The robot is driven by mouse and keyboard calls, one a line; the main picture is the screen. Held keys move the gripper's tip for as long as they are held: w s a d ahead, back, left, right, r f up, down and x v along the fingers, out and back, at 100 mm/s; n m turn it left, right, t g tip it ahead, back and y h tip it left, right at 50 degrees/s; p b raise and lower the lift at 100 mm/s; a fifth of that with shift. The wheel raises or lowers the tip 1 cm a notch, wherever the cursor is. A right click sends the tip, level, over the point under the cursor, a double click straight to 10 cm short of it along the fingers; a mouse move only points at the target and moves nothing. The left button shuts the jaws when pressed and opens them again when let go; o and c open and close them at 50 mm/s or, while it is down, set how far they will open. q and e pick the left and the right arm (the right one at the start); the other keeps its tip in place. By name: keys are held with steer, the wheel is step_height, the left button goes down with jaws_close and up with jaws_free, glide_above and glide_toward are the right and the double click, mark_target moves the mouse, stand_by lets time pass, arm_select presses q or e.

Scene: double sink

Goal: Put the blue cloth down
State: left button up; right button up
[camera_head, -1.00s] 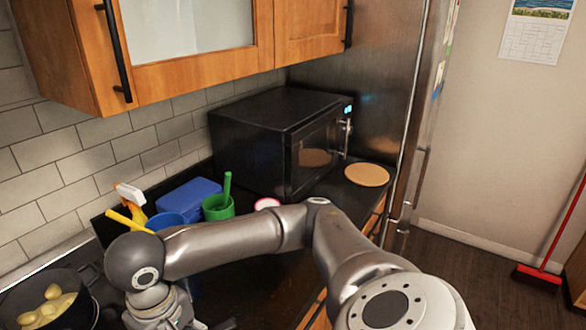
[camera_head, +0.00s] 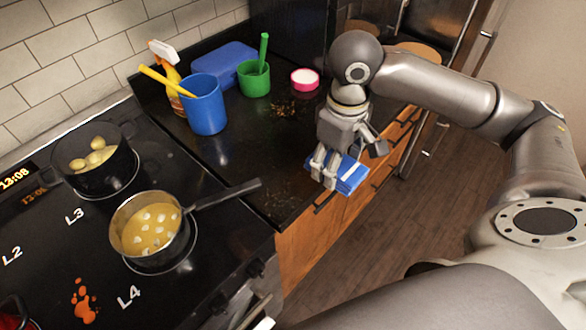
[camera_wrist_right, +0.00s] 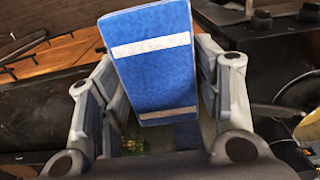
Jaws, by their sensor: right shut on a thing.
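The blue cloth (camera_head: 352,174) has white stripes and looks folded into a flat block. My right gripper (camera_head: 338,165) is shut on it near the front edge of the black counter (camera_head: 235,155). In the right wrist view the cloth (camera_wrist_right: 155,65) stands out between the two fingers (camera_wrist_right: 160,110). I cannot tell whether the cloth touches the counter. My left gripper is not in view.
A blue cup (camera_head: 205,108), green cup (camera_head: 255,80), spray bottle (camera_head: 166,65), blue box (camera_head: 222,62) and pink-rimmed dish (camera_head: 305,80) stand on the counter behind. The stove at left holds a saucepan (camera_head: 150,232) whose handle points toward the counter. Brownish stains (camera_head: 283,108) mark the counter.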

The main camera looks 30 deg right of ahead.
steer(key=w+a+f+p, duration=0.1)
steer(key=w+a+f, duration=0.15)
steer(key=w, duration=0.35)
glide_above(292, 176)
steer(key=s, duration=0.1)
step_height(292, 176, down, 5)
steer(key=shift+d+f+p, duration=0.1)
steer(key=shift+d+p, duration=0.05)
steer(key=shift+p, duration=0.2)
steer(key=shift+w+f, duration=0.35)
steer(key=shift+f, duration=0.1)
steer(key=shift+w+f, duration=0.15)
steer(key=shift+f, duration=0.2)
steer(key=shift+f+p, duration=0.55)
steer(key=shift+f, duration=0.8)
steer(key=shift+f, duration=0.15)
steer(key=o, duration=1.1)
